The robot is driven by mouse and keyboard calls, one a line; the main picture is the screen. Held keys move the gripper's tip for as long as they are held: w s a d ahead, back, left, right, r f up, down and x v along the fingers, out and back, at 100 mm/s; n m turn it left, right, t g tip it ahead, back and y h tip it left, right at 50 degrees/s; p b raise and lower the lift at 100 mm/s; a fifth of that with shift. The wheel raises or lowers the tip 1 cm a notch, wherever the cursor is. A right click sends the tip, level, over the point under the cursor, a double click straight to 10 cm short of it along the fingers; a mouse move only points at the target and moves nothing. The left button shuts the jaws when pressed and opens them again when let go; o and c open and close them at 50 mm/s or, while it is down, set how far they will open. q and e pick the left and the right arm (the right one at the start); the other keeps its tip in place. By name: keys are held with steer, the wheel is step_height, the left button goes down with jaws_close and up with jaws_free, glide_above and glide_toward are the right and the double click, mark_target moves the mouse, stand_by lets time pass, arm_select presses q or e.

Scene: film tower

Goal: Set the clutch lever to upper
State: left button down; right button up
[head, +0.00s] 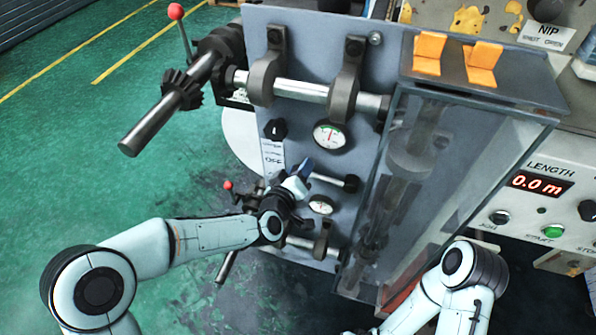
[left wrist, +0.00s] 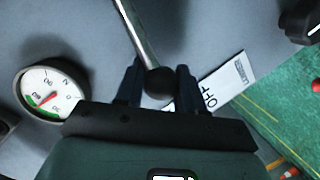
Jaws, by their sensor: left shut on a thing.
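The clutch lever is a thin bright rod (left wrist: 138,32) with a black ball knob (left wrist: 158,83) at its end. In the left wrist view, my left gripper (left wrist: 158,88) has one dark finger on each side of the knob and is shut on it. The knob lies beside a white label plate (left wrist: 228,80), near its OFF end. In the head view, my left gripper (head: 304,169) is at the grey panel, just right of the label plate (head: 272,157). The rod (head: 328,179) runs right from it to a dark pivot. My right gripper is out of view.
A round dial (head: 333,136) is above the lever and another (head: 321,205) below. A black selector knob (head: 275,130) tops the label plate. Roller shafts (head: 302,90) stick out above. A glass guard (head: 455,140) stands at right. Green floor (head: 90,150) at left is open.

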arm_select(q)
steer(key=shift+s+d+r+m+p, duration=0.1)
steer(key=shift+d+r+m+p, duration=0.15)
steer(key=shift+r+m+p, duration=0.25)
steer(key=shift+s+d+r+m+p, duration=0.1)
steer(key=shift+d+r+m+p, duration=0.15)
steer(key=shift+r+p, duration=0.45)
steer(key=shift+d+r+m+y+p, duration=0.15)
steer(key=shift+r+m+y+p, duration=0.35)
steer(key=shift+m+p, duration=0.1)
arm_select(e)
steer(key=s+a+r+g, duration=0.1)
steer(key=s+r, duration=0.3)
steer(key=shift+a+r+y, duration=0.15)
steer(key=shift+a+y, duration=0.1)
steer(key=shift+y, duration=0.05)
arm_select(q)
steer(key=c, duration=0.7)
jaws_free()
steer(key=shift+s+d, duration=0.1)
steer(key=v, duration=1.3)
steer(key=shift+s+f, duration=0.15)
steer(key=shift+s, duration=0.05)
